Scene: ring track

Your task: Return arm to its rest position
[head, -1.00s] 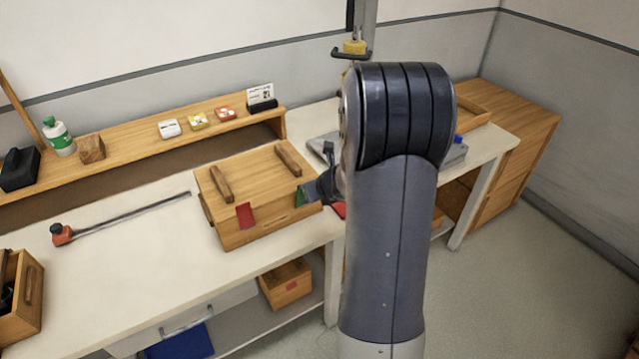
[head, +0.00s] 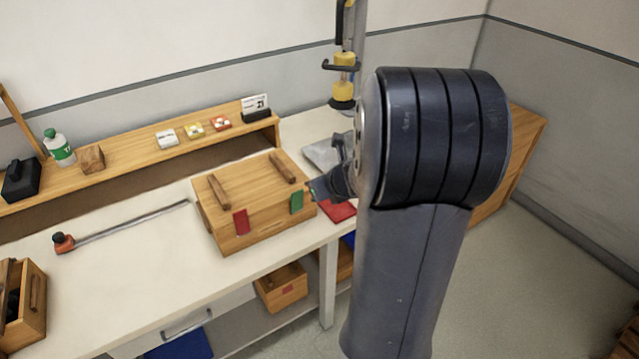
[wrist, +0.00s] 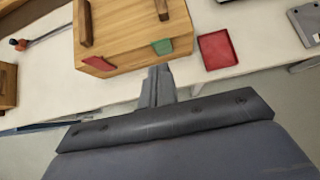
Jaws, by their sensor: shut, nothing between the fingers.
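My arm fills the right middle of the head view, its large dark joint in front of the bench's right end. My gripper (head: 318,190) shows beside that joint, close to the right side of a wooden box (head: 228,240). In the wrist view my gripper (wrist: 154,72) is shut and empty, its tips just in front of the box (wrist: 120,62), near the green tag (wrist: 162,46). I cannot tell for sure whether they touch. The box sits closed on the bench, with two wooden handles on top and a red tag (head: 241,222) and a green tag (head: 296,202) on its front.
A red tray (wrist: 217,50) lies on the bench (head: 130,270) right of the box. A long bar tool (head: 120,222) lies to the left. A shelf (head: 130,165) with small items runs behind. Free floor (head: 510,290) lies to the right.

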